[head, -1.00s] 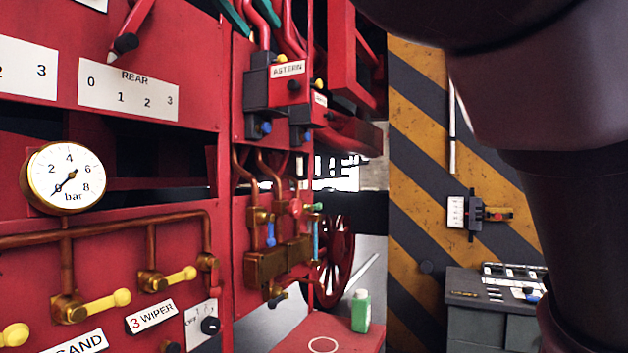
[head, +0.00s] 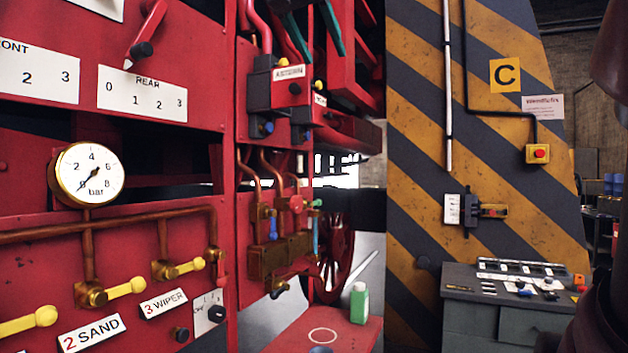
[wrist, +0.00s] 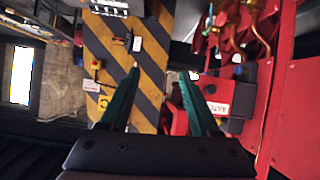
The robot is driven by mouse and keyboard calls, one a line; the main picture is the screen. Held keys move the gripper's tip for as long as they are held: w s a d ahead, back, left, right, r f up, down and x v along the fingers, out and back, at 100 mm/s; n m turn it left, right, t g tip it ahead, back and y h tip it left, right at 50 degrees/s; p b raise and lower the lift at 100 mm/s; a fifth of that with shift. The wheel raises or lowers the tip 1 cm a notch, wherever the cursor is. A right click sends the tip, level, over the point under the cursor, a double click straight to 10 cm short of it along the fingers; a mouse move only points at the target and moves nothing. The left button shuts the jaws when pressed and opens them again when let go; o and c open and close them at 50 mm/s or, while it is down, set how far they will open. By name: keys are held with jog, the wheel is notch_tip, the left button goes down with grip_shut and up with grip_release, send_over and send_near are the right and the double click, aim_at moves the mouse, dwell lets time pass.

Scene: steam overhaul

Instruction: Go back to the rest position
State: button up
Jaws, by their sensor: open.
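My gripper (head: 316,46) shows at the top middle of the head view, its two green fingers pointing down in front of the red machine. In the wrist view my gripper (wrist: 159,72) is open, with a wide gap between the fingers and nothing held. The ASTERN label (wrist: 217,108) and red parts lie beyond the right finger there; I cannot tell the distance. Part of my dark arm fills the right edge of the head view.
The red panel (head: 120,225) with gauge (head: 88,175) and yellow-handled valves stands left. A green bottle (head: 359,303) stands on a red surface (head: 335,333). A striped pillar (head: 420,150) and grey console (head: 470,290) stand right. Grey floor shows between.

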jog(key=w+d+f+g+y, duration=0.2)
jog(key=d+f+y, duration=0.1)
jog(key=d+f, duration=1.25)
jog(key=s+d+f+y, duration=0.1)
jog(key=d+f+y, duration=0.1)
jog(key=d+f, duration=0.2)
jog(key=s+d+f+g+y, duration=0.1)
jog(key=d+f, duration=0.3)
jog(key=f, duration=0.7)
jog(key=shift+d+g+y, duration=0.15)
jog(key=shift+g+y, duration=0.15)
jog(key=shift+y, duration=0.3)
jog(key=shift+o, duration=0.2)
jog(key=shift+f, duration=0.1)
